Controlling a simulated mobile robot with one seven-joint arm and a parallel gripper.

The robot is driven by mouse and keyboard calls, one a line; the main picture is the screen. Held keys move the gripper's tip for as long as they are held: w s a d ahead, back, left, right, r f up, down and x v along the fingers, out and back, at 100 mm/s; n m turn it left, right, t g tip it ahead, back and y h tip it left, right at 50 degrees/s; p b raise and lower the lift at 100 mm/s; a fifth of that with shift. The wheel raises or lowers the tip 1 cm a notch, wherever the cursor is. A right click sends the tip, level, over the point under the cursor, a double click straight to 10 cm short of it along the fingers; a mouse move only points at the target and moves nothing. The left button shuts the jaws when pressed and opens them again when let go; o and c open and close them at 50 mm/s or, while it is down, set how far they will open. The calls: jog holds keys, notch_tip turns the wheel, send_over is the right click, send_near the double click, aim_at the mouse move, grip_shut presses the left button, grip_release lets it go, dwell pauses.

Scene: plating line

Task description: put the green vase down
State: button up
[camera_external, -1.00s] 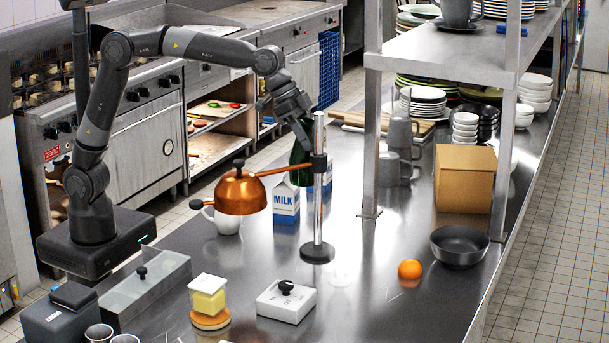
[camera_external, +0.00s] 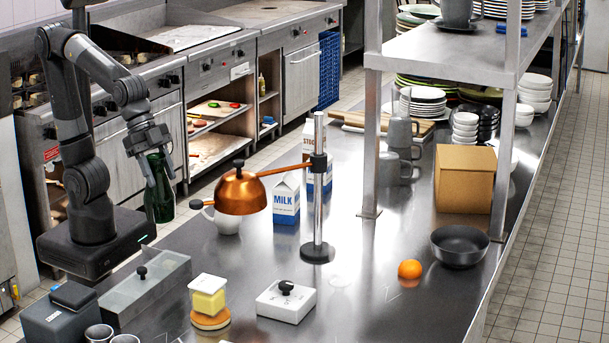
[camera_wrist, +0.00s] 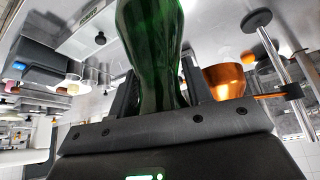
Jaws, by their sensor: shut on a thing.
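The green vase (camera_external: 160,190) is dark green glass and hangs upright from my gripper (camera_external: 153,160) in the external view. My gripper is shut on its upper part. The vase is at the left edge of the steel counter (camera_external: 385,290), left of the copper lamp; I cannot tell whether its base is over the counter or beyond the edge. In the wrist view the green vase (camera_wrist: 152,45) fills the upper middle, between the two fingers.
A grey lidded bin (camera_external: 145,285), a butter dish (camera_external: 208,300) and a white box (camera_external: 286,302) stand in front. The counter's right front is mostly clear.

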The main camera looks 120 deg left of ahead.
jog(key=shift+s+f, duration=0.2)
jog(key=shift+f, duration=0.1)
jog(key=w+a+f, duration=0.6)
jog(key=a+f, duration=0.2)
jog(key=f, duration=0.2)
jog(key=shift+w+a+f, duration=0.3)
jog(key=shift+a+f, duration=0.05)
jog(key=shift+a, duration=0.05)
jog(key=shift+f, duration=0.1)
jog(key=o, duration=1.5)
jog(key=shift+c, duration=0.2)
